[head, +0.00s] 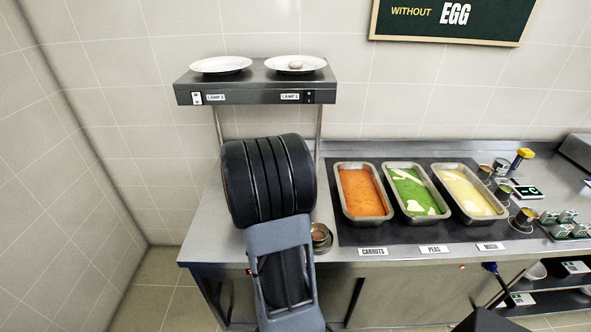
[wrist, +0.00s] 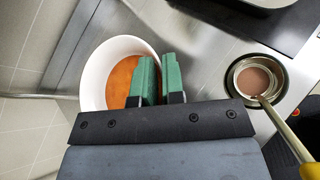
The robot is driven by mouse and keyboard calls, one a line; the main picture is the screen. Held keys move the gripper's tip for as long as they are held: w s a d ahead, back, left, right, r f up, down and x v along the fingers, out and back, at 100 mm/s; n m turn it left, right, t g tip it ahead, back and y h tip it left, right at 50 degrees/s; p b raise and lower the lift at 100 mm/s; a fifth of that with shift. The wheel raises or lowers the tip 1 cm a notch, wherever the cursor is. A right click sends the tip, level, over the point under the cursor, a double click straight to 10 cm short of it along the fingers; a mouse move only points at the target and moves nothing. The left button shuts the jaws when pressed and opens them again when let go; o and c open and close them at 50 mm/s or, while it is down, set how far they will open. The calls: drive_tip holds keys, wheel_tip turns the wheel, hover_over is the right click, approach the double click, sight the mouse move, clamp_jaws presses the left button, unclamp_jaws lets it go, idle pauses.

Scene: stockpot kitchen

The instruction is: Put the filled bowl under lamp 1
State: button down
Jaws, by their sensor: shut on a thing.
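In the wrist view a white bowl (wrist: 93,80) holds orange food (wrist: 122,78). My gripper (wrist: 159,82), with green fingers, is shut on the bowl's right rim, one finger inside and one outside. The bowl looks close over the steel counter; I cannot tell whether it touches. In the head view my arm hides the bowl and fingers. A grey lamp shelf (head: 250,88) stands above and behind my arm. Its two small labels seem to read lamp 2 (head: 215,97) on the left and lamp 1 (head: 290,97) on the right.
A metal pot (head: 321,237) stands beside my arm, with brown liquid and a yellow-handled tool in the wrist view (wrist: 258,80). Trays of carrots (head: 362,192), peas and mash stand right.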

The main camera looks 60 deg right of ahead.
drive_tip(key=w+d+f+p, duration=0.1)
drive_tip(key=d+f, duration=0.2)
drive_tip(key=d, duration=0.1)
drive_tip(key=w+d+f+m+g+p, duration=0.1)
drive_tip(key=d+f+p, duration=0.1)
drive_tip(key=d, duration=0.3)
drive_tip(key=w+d+f+g+p, duration=0.1)
drive_tip(key=d+f, duration=0.2)
drive_tip(key=d, duration=0.2)
drive_tip(key=shift+w+f+m+p, duration=0.3)
drive_tip(key=shift+f+p, duration=0.1)
drive_tip(key=shift+w+d+f, duration=0.1)
drive_tip(key=shift+f, duration=1.45)
drive_tip(key=c, duration=1.2)
unclamp_jaws()
